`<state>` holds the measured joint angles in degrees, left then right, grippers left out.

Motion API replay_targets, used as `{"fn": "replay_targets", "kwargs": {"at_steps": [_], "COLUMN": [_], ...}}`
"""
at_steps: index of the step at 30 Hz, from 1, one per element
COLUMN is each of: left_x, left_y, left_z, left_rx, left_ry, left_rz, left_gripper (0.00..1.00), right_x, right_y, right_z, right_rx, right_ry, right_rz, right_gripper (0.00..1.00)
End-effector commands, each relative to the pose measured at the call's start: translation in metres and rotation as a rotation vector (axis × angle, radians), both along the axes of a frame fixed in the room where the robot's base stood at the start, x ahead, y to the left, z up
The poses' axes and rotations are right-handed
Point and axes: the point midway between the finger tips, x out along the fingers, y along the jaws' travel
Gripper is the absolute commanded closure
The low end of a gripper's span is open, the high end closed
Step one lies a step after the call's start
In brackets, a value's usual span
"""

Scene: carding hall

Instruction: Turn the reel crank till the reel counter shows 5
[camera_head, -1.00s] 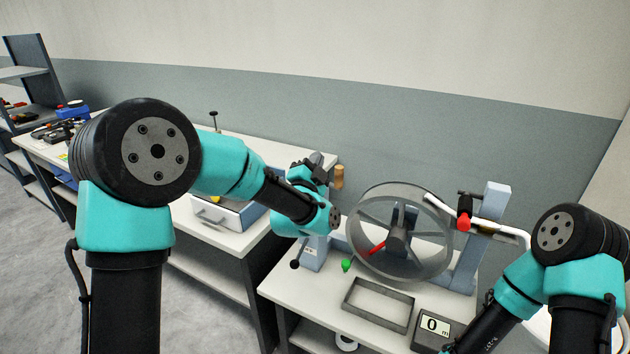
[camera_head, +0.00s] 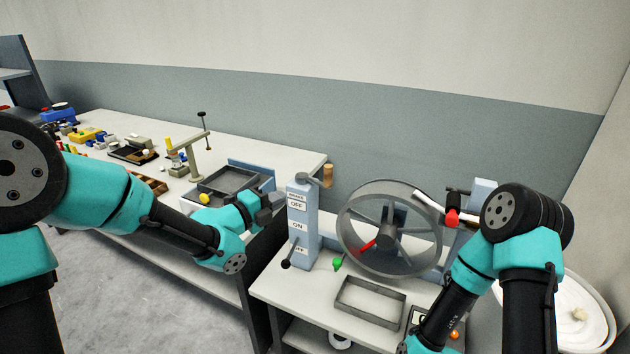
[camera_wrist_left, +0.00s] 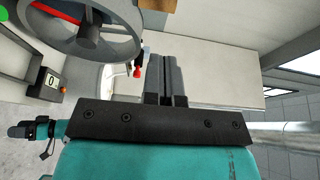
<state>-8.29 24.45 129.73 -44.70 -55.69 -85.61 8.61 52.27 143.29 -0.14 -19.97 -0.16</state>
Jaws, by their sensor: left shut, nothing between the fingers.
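The reel (camera_head: 352,250) is a grey rimmed wheel on the near bench, with a red mark (camera_head: 369,244) inside it. A wooden handle (camera_head: 328,175), seemingly the crank's grip, stands upright by the top of a blue-grey post (camera_head: 303,238). My left gripper (camera_head: 277,203) is shut and empty, left of the post and apart from the handle. Its shut fingers (camera_wrist_left: 166,80) show in the left wrist view. There the reel counter (camera_wrist_left: 51,81) reads 0, and the reel (camera_wrist_left: 120,42) and wooden handle (camera_wrist_left: 158,5) are cut off by the top edge. My right gripper is out of view.
A green-tipped lever (camera_head: 338,264) and an open grey tray (camera_head: 345,302) are in front of the reel. A red knob (camera_head: 452,217) is at its right. The left bench holds a dark tray (camera_head: 205,188) and several small parts. My right arm partly covers the counter area.

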Motion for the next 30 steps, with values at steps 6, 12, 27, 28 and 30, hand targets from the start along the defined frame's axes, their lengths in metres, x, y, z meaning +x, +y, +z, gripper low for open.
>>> {"fn": "replay_targets", "kwargs": {"at_steps": [6, 12, 27, 28, 30], "left_x": [0.007, 0.024, 0.081, 0.084, 0.089], "left_y": [-0.007, -0.027, -0.087, -0.09, -0.095], "left_z": [0.0, 0.0, -0.001, 0.0, 0.0], "left_rx": [-0.001, -0.001, -0.001, -0.001, -0.001], "left_ry": [0.001, 0.0, 0.0, 0.0, 0.0], "left_rz": [0.0, -0.001, 0.0, 0.0, 0.0], "left_gripper": [1.0, 1.0, 1.0, 1.0, 1.0], "right_x": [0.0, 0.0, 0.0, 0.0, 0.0], "right_y": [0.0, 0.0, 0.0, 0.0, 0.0], "right_z": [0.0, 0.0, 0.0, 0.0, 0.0], "right_rx": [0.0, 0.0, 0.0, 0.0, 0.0], "right_ry": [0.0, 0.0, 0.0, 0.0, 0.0], "right_rz": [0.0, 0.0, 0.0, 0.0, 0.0], "right_gripper": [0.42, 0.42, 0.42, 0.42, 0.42]}}
